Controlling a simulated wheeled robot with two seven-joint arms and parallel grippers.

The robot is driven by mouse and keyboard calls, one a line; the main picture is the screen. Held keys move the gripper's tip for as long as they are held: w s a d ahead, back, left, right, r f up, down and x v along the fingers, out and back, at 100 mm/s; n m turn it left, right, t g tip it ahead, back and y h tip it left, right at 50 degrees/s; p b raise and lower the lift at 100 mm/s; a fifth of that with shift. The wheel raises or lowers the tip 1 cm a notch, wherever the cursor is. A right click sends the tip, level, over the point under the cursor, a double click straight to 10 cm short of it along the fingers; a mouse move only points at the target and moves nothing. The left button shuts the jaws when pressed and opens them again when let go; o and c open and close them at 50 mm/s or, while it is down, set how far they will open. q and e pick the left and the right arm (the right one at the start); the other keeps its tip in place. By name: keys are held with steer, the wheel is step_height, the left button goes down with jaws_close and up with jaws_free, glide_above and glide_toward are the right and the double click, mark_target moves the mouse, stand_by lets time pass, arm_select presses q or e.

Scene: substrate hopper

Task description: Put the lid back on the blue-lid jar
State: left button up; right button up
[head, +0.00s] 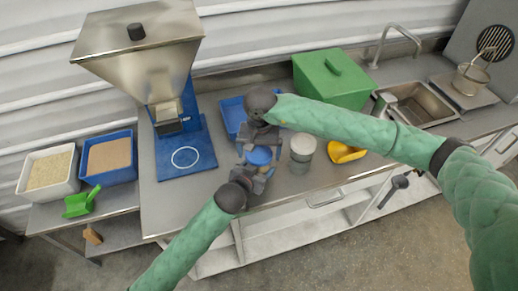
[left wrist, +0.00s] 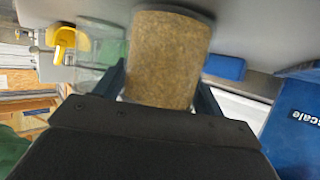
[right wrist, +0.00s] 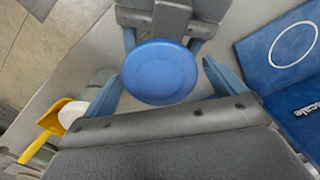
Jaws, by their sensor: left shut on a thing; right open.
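The blue lid (head: 260,156) shows as a round disc low over the counter. In the right wrist view the lid (right wrist: 160,72) lies flat between the spread fingers of my right gripper (right wrist: 163,85), with gaps on both sides. My right gripper is open and above it. My left gripper (left wrist: 159,88) is shut on the jar (left wrist: 168,58), a clear cylinder full of brown grain. My left gripper also shows beyond the lid in the right wrist view (right wrist: 170,22). The lid hides the jar's mouth from above, so I cannot tell whether it is fully seated.
A second jar with a pale top (head: 302,150) and a yellow scoop (head: 345,152) stand to the right. The blue hopper base (head: 186,150) is to the left, and a blue tray (head: 232,113) and green box (head: 333,78) are behind. The counter's front edge is close.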

steer(key=c, duration=1)
steer(key=m, duration=0.6)
steer(key=shift+m, duration=0.4)
steer(key=m, duration=0.6)
steer(key=o, duration=1.1)
